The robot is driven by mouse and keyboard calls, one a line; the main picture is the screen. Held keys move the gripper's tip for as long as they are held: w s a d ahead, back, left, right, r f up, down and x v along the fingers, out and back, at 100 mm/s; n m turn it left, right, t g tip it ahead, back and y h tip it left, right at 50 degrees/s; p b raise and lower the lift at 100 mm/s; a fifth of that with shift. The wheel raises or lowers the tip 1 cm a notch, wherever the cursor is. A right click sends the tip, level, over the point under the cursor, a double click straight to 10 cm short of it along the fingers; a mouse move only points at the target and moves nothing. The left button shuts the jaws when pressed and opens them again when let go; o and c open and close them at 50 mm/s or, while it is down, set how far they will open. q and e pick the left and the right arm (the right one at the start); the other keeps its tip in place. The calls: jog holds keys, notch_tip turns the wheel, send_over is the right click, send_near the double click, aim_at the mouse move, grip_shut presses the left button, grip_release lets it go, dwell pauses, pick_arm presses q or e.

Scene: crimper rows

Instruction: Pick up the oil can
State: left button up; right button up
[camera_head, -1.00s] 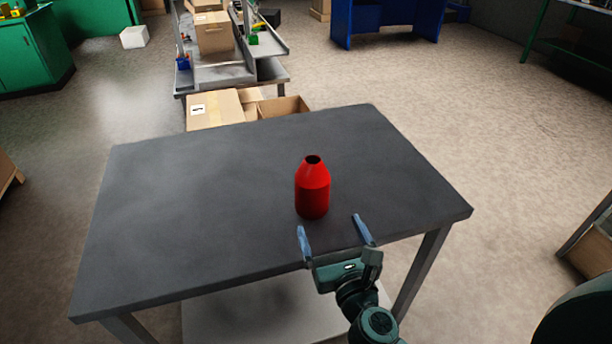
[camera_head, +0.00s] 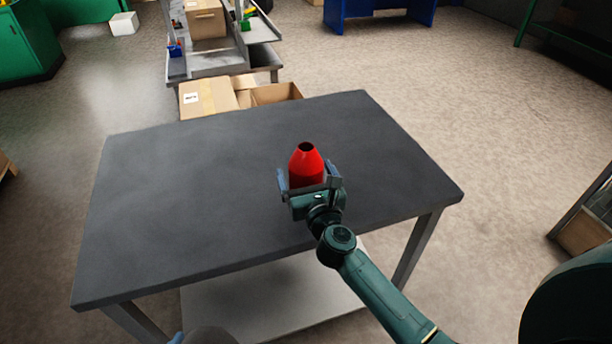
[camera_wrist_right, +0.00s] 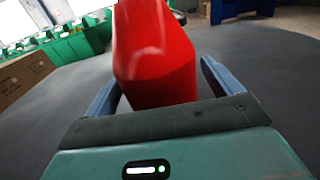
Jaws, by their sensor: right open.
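The oil can (camera_head: 306,164) is red, with tapering shoulders and a dark opening on top. It stands upright on the grey table (camera_head: 190,200). My right gripper (camera_head: 309,179) is open, with one finger on each side of the can; its palm hides the can's lower front. In the right wrist view the can (camera_wrist_right: 155,55) rises between the two blue fingers, with a visible gap at the right finger. Contact at the left finger is unclear. A small blue tip at the bottom edge of the head view looks like part of my left gripper (camera_head: 177,338).
The rest of the tabletop is bare. Cardboard boxes (camera_head: 208,97) stand just beyond the table's far edge, with a grey workbench (camera_head: 222,62) behind them. Open floor lies to the right of the table.

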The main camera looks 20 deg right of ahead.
jog(key=shift+c, duration=0.4)
jog(key=c, duration=1.1)
jog(key=shift+r, duration=0.1)
